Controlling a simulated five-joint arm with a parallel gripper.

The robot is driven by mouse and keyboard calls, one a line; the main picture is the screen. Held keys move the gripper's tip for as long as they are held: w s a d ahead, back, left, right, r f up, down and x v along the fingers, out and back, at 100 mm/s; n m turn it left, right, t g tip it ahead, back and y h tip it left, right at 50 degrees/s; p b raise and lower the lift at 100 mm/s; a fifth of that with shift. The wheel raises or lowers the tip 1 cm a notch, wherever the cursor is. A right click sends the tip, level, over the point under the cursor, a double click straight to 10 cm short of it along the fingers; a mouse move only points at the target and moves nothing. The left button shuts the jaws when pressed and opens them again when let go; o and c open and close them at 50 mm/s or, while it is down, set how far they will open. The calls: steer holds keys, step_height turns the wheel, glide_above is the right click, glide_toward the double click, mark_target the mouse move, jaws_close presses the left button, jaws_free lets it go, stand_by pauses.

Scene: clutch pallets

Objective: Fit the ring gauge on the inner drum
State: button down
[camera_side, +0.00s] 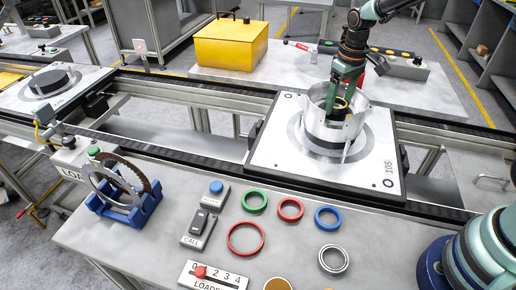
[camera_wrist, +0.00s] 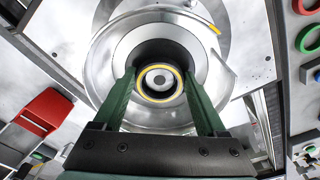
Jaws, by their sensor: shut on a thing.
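My gripper (camera_side: 341,97) reaches down into the open top of the silver housing (camera_side: 318,128) on the pallet. In the wrist view my gripper's two green fingers (camera_wrist: 160,80) are on either side of a thin yellow ring (camera_wrist: 160,101), which I take to be the ring gauge, and are shut on it. The ring also shows in the side view (camera_side: 341,103). Through the ring I see a pale round part with a dark centre, likely the inner drum (camera_wrist: 159,79). It looks roughly centred in the ring. I cannot tell whether the ring is around the drum or above it.
The housing stands on a white square pallet (camera_side: 268,150) on the conveyor. On the front bench lie green (camera_side: 255,211), red and blue rings, a large red ring (camera_side: 246,252) and a silver ring (camera_side: 333,272). A blue stand (camera_side: 122,212) holds discs. A yellow box (camera_side: 230,55) is behind.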

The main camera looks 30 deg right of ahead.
steer(key=shift+f, duration=0.25)
steer(key=shift+c, duration=1.1)
jaws_free()
steer(key=shift+r, duration=0.1)
step_height(320, 180, up, 11)
steer(key=shift+s, duration=0.35)
steer(key=shift+s+a, duration=0.1)
steer(key=s+a+r+t, duration=0.1)
steer(key=s+a+t, duration=0.1)
steer(key=s, duration=0.6)
steer(key=s+a+r+m+t, duration=0.1)
steer(key=s+a+r+t, duration=0.1)
steer(key=s, duration=0.6)
steer(key=shift+s+t, duration=0.3)
steer(key=shift+t, duration=0.1)
